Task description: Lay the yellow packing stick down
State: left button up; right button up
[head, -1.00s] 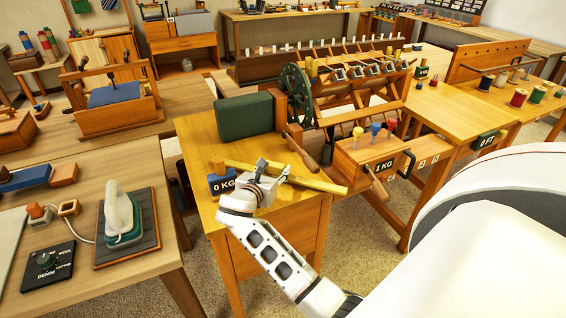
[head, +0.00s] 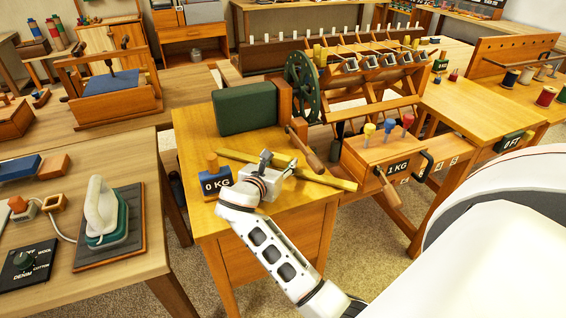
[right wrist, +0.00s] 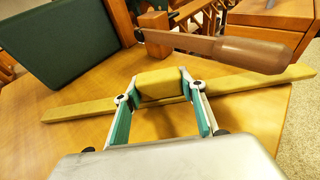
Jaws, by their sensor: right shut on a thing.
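The yellow packing stick (head: 332,179) is a long flat bar with a raised block at its middle. It lies level across the wooden bench top (head: 195,140), at or just above the surface; I cannot tell whether it touches. My right gripper (head: 272,163) is shut on the stick's middle block. In the right wrist view, the green-padded fingers (right wrist: 160,100) stand either side of that block, and the stick (right wrist: 80,108) reaches out to both sides. My gripper hides part of the stick in the head view. My left gripper is not in view.
A 0 KG weight (head: 215,182) stands left of my right gripper. A green padded block (head: 245,113) and a brown crank handle (head: 305,150) are behind the stick. A 1 KG box (head: 385,160) with coloured pegs is to the right.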

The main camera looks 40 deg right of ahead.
jog(key=shift+a+r, duration=0.1)
dwell(0.3)
jog(key=o, duration=1.3)
